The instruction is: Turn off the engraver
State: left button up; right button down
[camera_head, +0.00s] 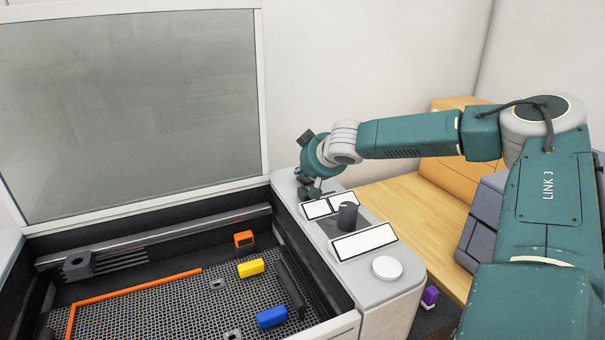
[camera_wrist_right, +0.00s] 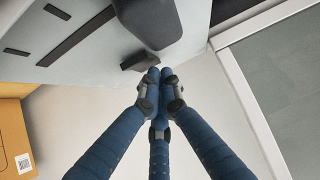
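The engraver (camera_head: 359,309) stands with its lid (camera_head: 130,110) raised. Its side panel carries a dark round knob (camera_head: 347,215), a round white button (camera_head: 387,268) and blank white labels. My right gripper (camera_head: 314,192) is over the back end of this panel, behind the knob. In the right wrist view its fingers (camera_wrist_right: 158,76) are drawn together at the tips, with nothing seen between them. The tips are right beside a small dark wedge-shaped part (camera_wrist_right: 140,59) on the panel; I cannot tell whether they touch it. My left gripper is not in view.
Inside the engraver, a mesh bed (camera_head: 180,305) holds an orange strip (camera_head: 135,295) and yellow (camera_head: 251,268), blue (camera_head: 272,317) and orange (camera_head: 243,239) blocks. A wooden table (camera_head: 410,205) with an orange box (camera_head: 450,172) is to the right. A wall is behind.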

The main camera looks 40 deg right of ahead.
jog(key=shift+w, duration=0.2)
jog(key=shift+w+d+f, duration=0.1)
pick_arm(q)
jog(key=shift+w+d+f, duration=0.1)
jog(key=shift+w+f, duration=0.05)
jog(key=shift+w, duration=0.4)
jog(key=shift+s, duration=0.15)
pick_arm(e)
jog(key=shift+s, duration=0.25)
